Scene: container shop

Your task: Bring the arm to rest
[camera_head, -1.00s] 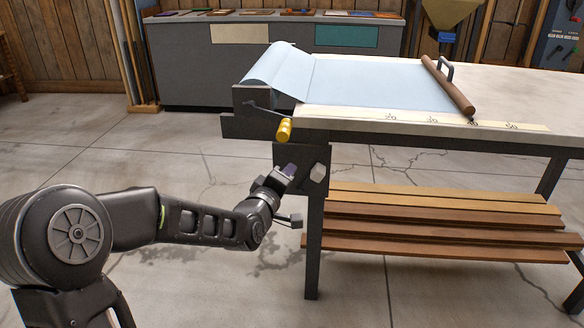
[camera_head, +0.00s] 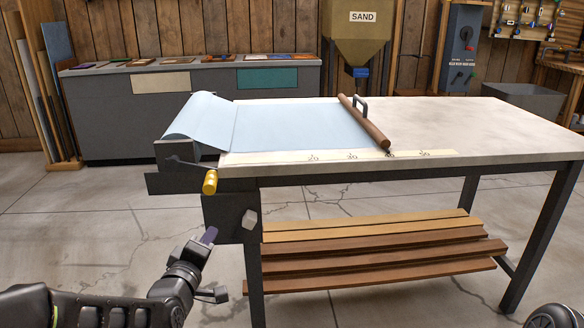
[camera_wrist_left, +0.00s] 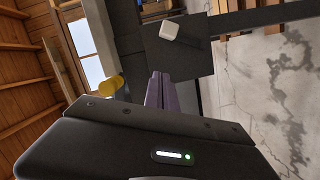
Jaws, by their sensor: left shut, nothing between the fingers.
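My left arm comes in from the lower left in the head view. Its gripper (camera_head: 208,236) is shut and empty, with purple fingertips, just left of a dark plate (camera_head: 222,212) below the table's left end. The closed purple fingers (camera_wrist_left: 160,92) also show in the left wrist view, pointing toward that plate and apart from the yellow crank handle (camera_wrist_left: 108,84). In the head view the yellow handle (camera_head: 210,182) hangs above the gripper. A small dark rounded part shows at the lower right edge, but no right gripper is visible.
The table (camera_head: 440,125) carries a blue sheet (camera_head: 290,125) and a wooden bar with a handle (camera_head: 365,122). Wooden planks (camera_head: 370,255) lie on its lower shelf. A grey cabinet (camera_head: 120,115) and a sand hopper (camera_head: 355,40) stand behind. The floor at left is clear.

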